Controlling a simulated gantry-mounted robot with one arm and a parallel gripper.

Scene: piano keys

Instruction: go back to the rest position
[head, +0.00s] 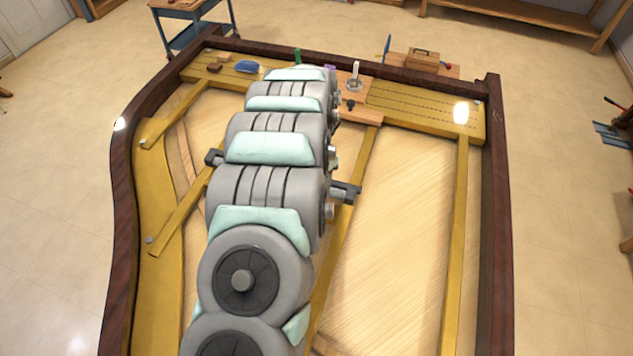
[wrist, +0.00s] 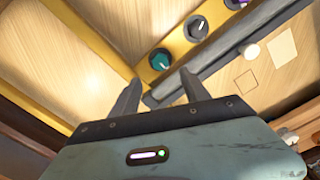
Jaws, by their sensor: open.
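My gripper (wrist: 158,77) shows in the wrist view with its two fingers apart and nothing between them. Past the fingertips are a teal round knob-like part (wrist: 160,60) and a grey one (wrist: 197,28) on a gold frame bar (wrist: 178,47). In the head view my arm covers the middle, and my gripper is hidden behind it. The open piano case has a dark wooden rim (head: 122,200), gold frame bars (head: 457,230) and a pale wooden board (head: 405,210).
At the far end lie a blue cloth-like item (head: 247,67), small brown blocks (head: 215,67), an upright pale tool (head: 355,75) and a wooden box (head: 423,60). A blue cart (head: 195,30) stands beyond the rim. Floor (head: 560,250) at right is clear near the case.

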